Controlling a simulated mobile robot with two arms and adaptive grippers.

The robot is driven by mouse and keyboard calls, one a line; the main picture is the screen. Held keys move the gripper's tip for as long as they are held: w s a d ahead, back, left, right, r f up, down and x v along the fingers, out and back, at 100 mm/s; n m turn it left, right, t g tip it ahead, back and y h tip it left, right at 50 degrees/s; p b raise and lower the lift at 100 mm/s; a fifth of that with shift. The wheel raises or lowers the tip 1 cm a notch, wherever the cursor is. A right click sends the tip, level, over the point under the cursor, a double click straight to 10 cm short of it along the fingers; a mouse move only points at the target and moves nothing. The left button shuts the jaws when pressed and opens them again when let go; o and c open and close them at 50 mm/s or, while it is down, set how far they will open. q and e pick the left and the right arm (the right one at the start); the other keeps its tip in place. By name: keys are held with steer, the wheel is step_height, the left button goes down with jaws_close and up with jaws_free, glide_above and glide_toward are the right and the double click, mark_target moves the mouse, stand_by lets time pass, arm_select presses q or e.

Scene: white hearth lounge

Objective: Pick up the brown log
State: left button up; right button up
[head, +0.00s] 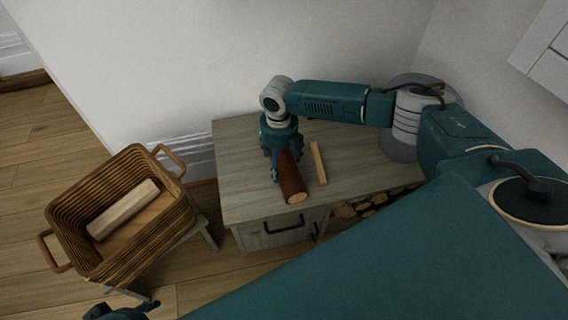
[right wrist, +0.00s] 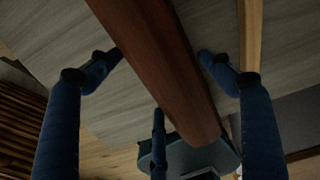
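The brown log (head: 292,182) lies on the top of a grey wooden cabinet (head: 240,152), with its pale cut end toward the front. My right gripper (head: 280,165) is right over its back part, pointing down, with fingers on either side of it. In the right wrist view the log (right wrist: 160,60) runs between the spread fingers of the gripper (right wrist: 156,62). The side fingertips are close to it, with small gaps showing. Contact of the middle finger is unclear. A dark teal part at the bottom left, apparently my left gripper (head: 118,312), is mostly cut off.
A thin light wood stick (head: 319,163) lies just right of the log. A wicker basket (head: 68,222) holding a pale log (head: 124,209) stands left of the cabinet. Cut logs (head: 362,208) show under the cabinet top. A white wall is close behind.

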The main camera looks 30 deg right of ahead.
steer(key=c, duration=1.3)
steer(key=shift+w, duration=0.1)
steer(key=shift+r, duration=0.2)
steer(key=shift+r, duration=0.2)
step_height(320, 180, up, 9)
steer(key=p, duration=0.2)
steer(key=shift+r+p, duration=0.15)
steer(key=shift+p, duration=0.2)
step_height(320, 180, up, 9)
steer(key=p, duration=0.2)
glide_above(279, 159)
arm_select(q)
step_height(279, 159, down, 15)
steer(key=g, duration=0.1)
steer(key=shift+w+d+f, duration=0.15)
steer(key=shift+d+f, duration=0.05)
arm_select(e)
steer(key=shift+d+r, duration=0.1)
steer(key=shift+r, duration=0.45)
